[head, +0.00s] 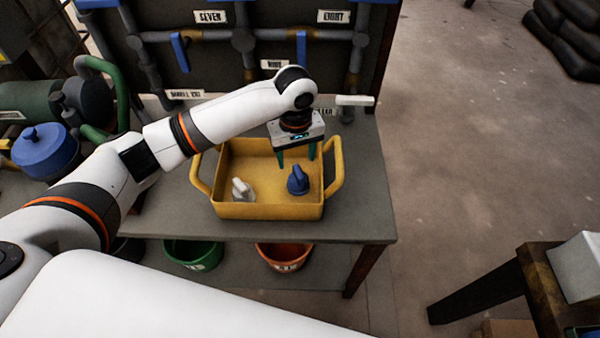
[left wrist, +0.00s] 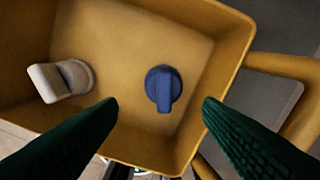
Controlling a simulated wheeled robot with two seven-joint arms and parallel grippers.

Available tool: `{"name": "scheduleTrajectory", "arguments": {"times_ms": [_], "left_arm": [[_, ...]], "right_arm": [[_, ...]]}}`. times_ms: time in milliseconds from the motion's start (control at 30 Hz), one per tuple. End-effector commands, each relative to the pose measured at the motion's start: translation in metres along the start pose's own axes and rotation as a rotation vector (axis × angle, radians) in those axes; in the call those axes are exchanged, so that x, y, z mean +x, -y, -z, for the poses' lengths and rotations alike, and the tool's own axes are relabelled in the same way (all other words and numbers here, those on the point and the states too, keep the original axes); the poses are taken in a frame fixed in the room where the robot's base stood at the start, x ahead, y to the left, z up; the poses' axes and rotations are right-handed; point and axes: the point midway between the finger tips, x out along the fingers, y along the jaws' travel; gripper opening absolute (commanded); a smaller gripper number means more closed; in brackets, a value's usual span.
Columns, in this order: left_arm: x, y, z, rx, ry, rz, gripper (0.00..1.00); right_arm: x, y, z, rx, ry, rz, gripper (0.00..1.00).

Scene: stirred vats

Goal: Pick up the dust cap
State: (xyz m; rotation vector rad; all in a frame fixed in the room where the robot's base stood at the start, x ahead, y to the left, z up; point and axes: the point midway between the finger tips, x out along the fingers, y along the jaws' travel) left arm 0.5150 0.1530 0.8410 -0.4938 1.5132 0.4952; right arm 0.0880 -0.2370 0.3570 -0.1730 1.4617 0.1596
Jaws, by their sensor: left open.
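A blue cap with a raised grip (head: 297,181) sits in a yellow two-handled tray (head: 267,211) on the bench. A white cap with a similar grip (head: 242,190) sits to its left in the same tray. The frames do not tell which is called the dust cap. My left gripper (head: 297,156) is open, pointing down over the tray above the blue cap. In the left wrist view the blue cap (left wrist: 163,88) shows between the two green fingers, apart from both, and the white cap (left wrist: 62,80) is off to the left. My right gripper is not in view.
The tray walls and right handle (head: 335,165) stand close around the caps. Behind the grey bench (head: 370,200) is a panel of grey pipes with blue levers. A blue lidded vessel (head: 45,152) stands at left. Green (head: 193,254) and orange (head: 284,256) buckets sit below.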

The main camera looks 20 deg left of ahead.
Motion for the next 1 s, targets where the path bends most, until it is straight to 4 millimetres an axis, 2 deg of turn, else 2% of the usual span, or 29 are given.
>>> {"name": "scheduleTrajectory", "arguments": {"times_ms": [33, 167, 267, 367, 500, 700, 967, 1000], "left_arm": [[0.01, -0.001, 0.0, 0.0, 0.0, -0.002, 0.6], [0.028, 0.0, 0.0, 0.0, 0.001, -0.001, 0.6], [0.034, 0.001, 0.0, 0.001, 0.002, 0.001, 0.6], [0.042, 0.001, 0.0, 0.002, 0.001, 0.0, 0.6], [0.063, 0.003, 0.001, 0.002, 0.001, -0.001, 0.6], [0.085, 0.004, 0.001, 0.002, 0.002, 0.001, 0.6], [0.087, 0.004, 0.001, 0.003, 0.003, 0.002, 0.6], [0.087, 0.004, 0.001, 0.003, 0.003, 0.002, 0.54]], "right_arm": [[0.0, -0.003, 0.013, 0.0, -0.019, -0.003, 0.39], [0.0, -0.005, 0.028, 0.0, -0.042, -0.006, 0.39], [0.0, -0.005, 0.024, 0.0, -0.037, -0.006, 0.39], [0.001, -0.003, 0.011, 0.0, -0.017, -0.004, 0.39], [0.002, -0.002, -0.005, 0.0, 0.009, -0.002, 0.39], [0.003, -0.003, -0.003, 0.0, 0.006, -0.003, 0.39], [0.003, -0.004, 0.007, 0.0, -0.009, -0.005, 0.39], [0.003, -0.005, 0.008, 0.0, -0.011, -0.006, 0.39]]}}
